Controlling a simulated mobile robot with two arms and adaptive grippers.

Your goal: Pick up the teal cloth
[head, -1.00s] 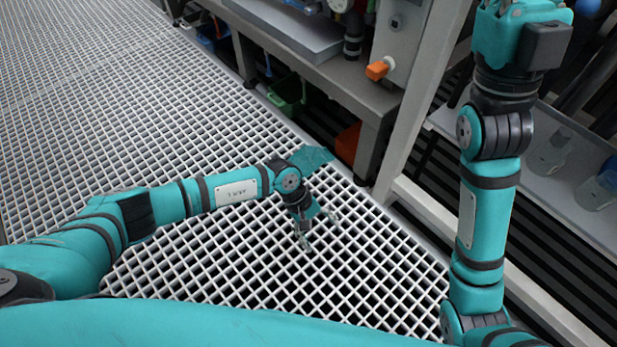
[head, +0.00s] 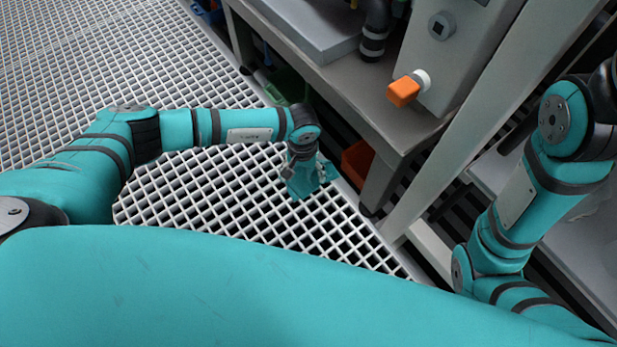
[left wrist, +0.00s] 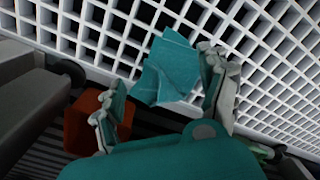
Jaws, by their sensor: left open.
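The teal cloth (left wrist: 168,68) lies crumpled on the white floor grating near its edge in the left wrist view. In the head view the cloth (head: 300,186) is partly covered by my left gripper (head: 314,176), and the two teals are hard to tell apart. In the left wrist view my left gripper (left wrist: 160,78) is open, with one finger on each side of the cloth. The cloth is closer to the right-hand finger; whether it touches is unclear. My right arm shows at the right of the head view, but its gripper is out of frame.
A grey bench (head: 330,85) with an orange-knobbed machine (head: 404,90) stands beyond the grating. Under it are an orange bin (head: 357,160) and a green bin (head: 287,88). A pale frame post (head: 470,120) rises at right. The grating (head: 210,195) is clear at left.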

